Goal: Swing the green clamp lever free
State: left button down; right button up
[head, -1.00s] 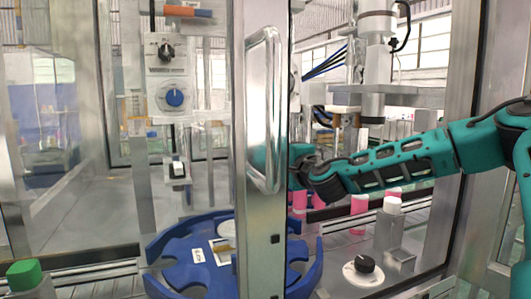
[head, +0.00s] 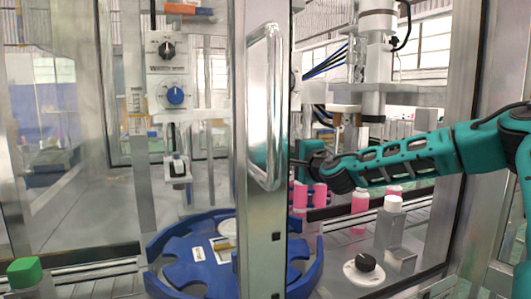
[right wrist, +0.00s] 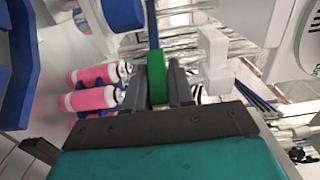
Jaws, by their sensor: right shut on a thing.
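The green clamp lever (right wrist: 157,76) shows in the right wrist view as a green grip on a thin blue-grey rod that runs up out of the picture. My right gripper (right wrist: 158,86) is shut on the green grip, with one dark finger on each side of it. In the head view my right arm reaches in from the right, and its hand is mostly hidden behind the metal door post. The lever cannot be made out there. My left gripper is not in view.
The metal door post with its handle (head: 277,110) stands in front. A blue star wheel (head: 190,245) lies below. A black knob (head: 365,261) sits at lower right.

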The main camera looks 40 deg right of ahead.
jog(key=shift+w+d+r, duration=0.1)
jog(key=shift+w+d, duration=0.05)
jog(key=shift+d, duration=0.45)
jog(key=shift+w+d+b, duration=0.3)
jog(key=shift+d+b, duration=0.15)
jog(key=shift+d, duration=0.15)
jog(key=shift+w+d+b, duration=0.3)
jog(key=shift+d+b, duration=0.1)
jog(key=shift+d, duration=0.2)
